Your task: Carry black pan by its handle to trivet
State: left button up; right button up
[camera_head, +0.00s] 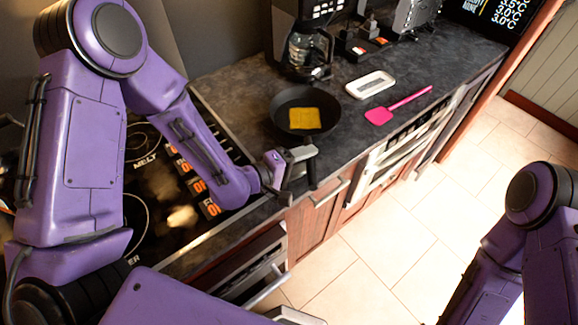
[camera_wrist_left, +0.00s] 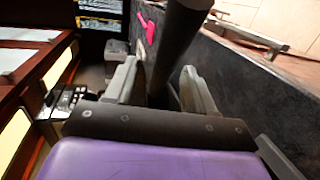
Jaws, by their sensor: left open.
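The black pan (camera_head: 272,112) stands on the dark counter with a yellow square slice (camera_head: 305,118) in it. Its handle points toward the counter's front edge, where my left gripper (camera_head: 296,167) is. In the left wrist view the dark handle (camera_wrist_left: 182,35) runs down between the two grey fingers of my left gripper (camera_wrist_left: 160,88). The fingers are open, with the handle between them; contact cannot be told. A white rectangular piece with a grey middle (camera_head: 370,84) lies right of the pan; it may be the trivet. My right arm shows at the right edge, its gripper out of view.
A pink spatula (camera_head: 400,103) lies on the counter right of the pan. A coffee maker (camera_head: 302,45) stands behind the pan. A black stovetop (camera_head: 150,200) lies to the left. Drawers with bar handles (camera_head: 330,195) face the open tiled floor.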

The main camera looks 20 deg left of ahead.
pick_arm(q)
jog(key=v, duration=0.7)
jog(key=shift+s+r+p, duration=0.15)
jog(key=shift+r+p, duration=0.05)
jog(key=shift+p, duration=0.1)
jog(key=shift+s+a, duration=0.15)
jog(key=shift+a, duration=0.05)
